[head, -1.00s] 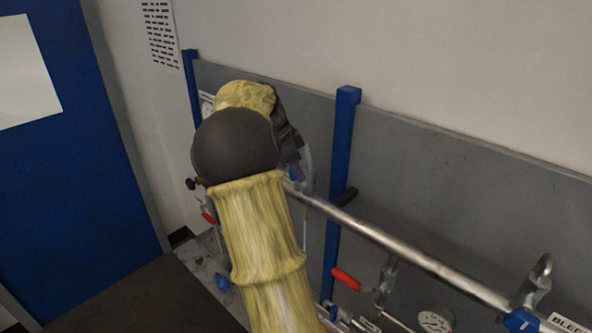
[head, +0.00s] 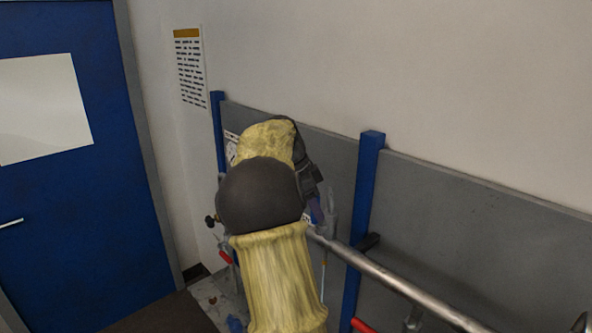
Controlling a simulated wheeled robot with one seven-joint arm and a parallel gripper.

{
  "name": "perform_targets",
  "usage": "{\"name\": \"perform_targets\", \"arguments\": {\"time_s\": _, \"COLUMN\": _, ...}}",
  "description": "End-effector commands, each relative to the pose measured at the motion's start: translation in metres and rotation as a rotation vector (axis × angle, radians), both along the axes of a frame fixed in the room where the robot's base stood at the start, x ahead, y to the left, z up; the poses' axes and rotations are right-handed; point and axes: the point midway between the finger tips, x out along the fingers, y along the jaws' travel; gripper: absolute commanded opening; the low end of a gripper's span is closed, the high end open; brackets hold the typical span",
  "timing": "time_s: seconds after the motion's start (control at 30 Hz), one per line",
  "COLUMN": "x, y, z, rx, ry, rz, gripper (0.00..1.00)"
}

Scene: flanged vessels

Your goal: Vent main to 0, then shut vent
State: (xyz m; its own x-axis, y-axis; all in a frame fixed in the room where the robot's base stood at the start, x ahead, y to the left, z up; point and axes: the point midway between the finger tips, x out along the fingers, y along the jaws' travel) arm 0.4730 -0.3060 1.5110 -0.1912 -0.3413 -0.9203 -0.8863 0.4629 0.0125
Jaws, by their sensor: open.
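My arm covers the middle of the head view. My gripper (head: 312,184) shows only as a dark part beyond the wrist, in front of the grey panel; its fingertips are mostly hidden. A red valve handle (head: 226,257) shows left of my arm, below a black knob (head: 210,220). Another red handle (head: 362,325) is cut by the bottom edge. A white dial or plate (head: 231,147) is partly hidden behind my arm. I cannot tell which fitting is the vent, and no pressure reading is legible.
A steel pipe (head: 400,284) runs down to the right in front of the grey panel (head: 480,230). A blue post (head: 364,190) stands right of my arm. A blue door (head: 70,200) is at left. A printed notice (head: 190,70) hangs on the wall.

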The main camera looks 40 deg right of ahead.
Motion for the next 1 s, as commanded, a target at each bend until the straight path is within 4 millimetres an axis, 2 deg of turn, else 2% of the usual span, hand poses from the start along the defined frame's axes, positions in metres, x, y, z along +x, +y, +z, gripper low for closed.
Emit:
{"name": "perform_targets", "arguments": {"time_s": 0.5, "x": 0.016, "y": 0.025, "z": 0.069, "rx": -0.003, "ry": -0.001, "rz": 0.001, "gripper": 0.43}}
{"name": "perform_targets", "arguments": {"time_s": 1.0, "x": 0.027, "y": 0.046, "z": 0.127, "rx": -0.002, "ry": 0.001, "rz": 0.0, "gripper": 0.43}}
